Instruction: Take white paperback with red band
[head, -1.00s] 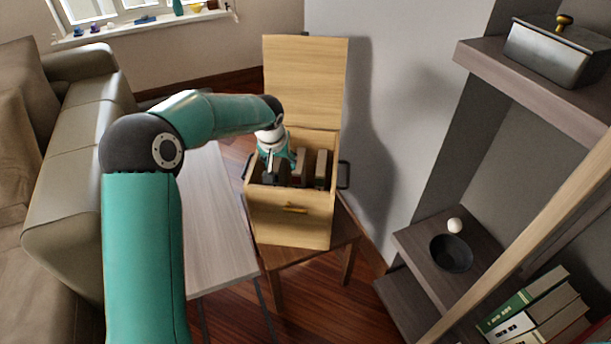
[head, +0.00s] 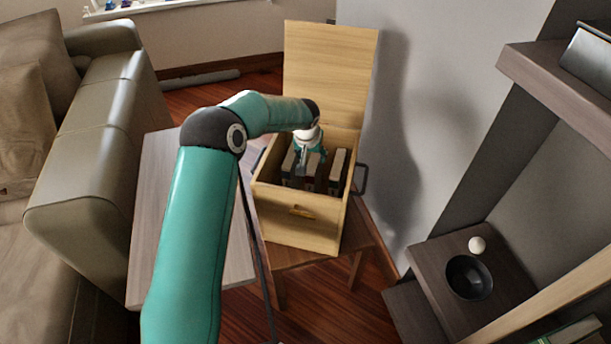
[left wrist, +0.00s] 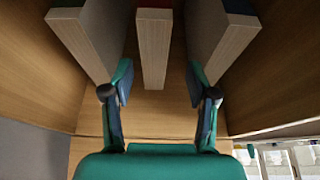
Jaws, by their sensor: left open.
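An open wooden chest (head: 300,228) holds several upright books. My left gripper (head: 304,168) reaches down into it from above, among the books. In the left wrist view its fingers (left wrist: 159,72) are open, one on each side of a middle book (left wrist: 153,45), with gaps between. That book shows a pale edge and a thin pinkish-red strip at its far end. Covers are hardly visible, so I cannot tell surely which is the white paperback with red band. My right gripper is out of view.
The chest's raised lid (head: 330,75) stands behind the opening. The chest sits on a brown table (head: 300,262), beside a light wooden table (head: 160,200). A sofa (head: 95,150) is at left. A shelf unit with a dark bowl (head: 469,277) and white ball (head: 477,245) is at right.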

